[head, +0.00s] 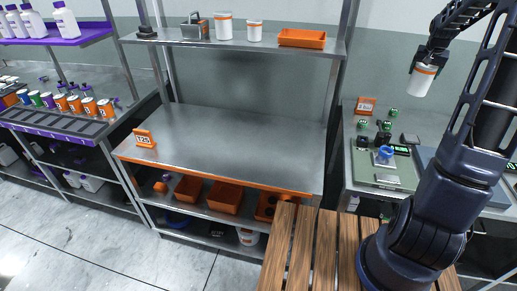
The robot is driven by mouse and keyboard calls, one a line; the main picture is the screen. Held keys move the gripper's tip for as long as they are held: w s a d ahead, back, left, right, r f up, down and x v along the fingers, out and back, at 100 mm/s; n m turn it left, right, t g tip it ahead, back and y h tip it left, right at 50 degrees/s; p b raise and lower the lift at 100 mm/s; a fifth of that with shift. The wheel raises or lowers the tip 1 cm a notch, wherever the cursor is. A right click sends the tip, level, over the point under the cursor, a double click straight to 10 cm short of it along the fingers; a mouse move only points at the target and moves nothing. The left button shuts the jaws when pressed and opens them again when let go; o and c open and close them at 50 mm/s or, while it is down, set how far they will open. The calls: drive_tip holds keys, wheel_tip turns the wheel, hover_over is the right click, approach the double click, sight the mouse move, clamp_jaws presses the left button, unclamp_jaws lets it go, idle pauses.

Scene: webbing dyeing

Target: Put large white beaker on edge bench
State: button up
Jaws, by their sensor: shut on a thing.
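My gripper (424,64) is at the upper right, raised high above the right-hand bench. It is shut on a white beaker (420,83) with an orange band, held slightly tilted in the air and touching nothing below. The finger contact is small and dark in this view. A steel bench (230,140) with an orange front edge stands in the middle, its top bare except for a small orange sign at its left end. I cannot tell from labels which bench is the edge bench.
Two white containers (224,27), a metal caddy and an orange tray (302,38) stand on the shelf above the middle bench. The right bench (362,160) holds a scale, small green-topped items and an orange sign (365,106). Colored jars (75,104) line the left bench.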

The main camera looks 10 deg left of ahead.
drive_tip(key=s+a+f+n+y, duration=0.15)
drive_tip(key=s+a+n, duration=0.25)
drive_tip(key=s+a, duration=1.15)
drive_tip(key=s+a+f+n+g+y, duration=0.1)
drive_tip(key=s+a+f+n, duration=0.45)
drive_tip(key=a, duration=1.95)
drive_tip(key=s+a+n+y, duration=0.25)
drive_tip(key=s+a, duration=1.05)
drive_tip(key=a, duration=0.8)
wheel_tip(320, 180, down, 19)
drive_tip(key=shift+w+f+h, duration=0.15)
drive_tip(key=shift+w+h, duration=0.1)
drive_tip(key=shift+h, duration=0.05)
drive_tip(key=shift+d+f, duration=0.1)
drive_tip(key=o, duration=1)
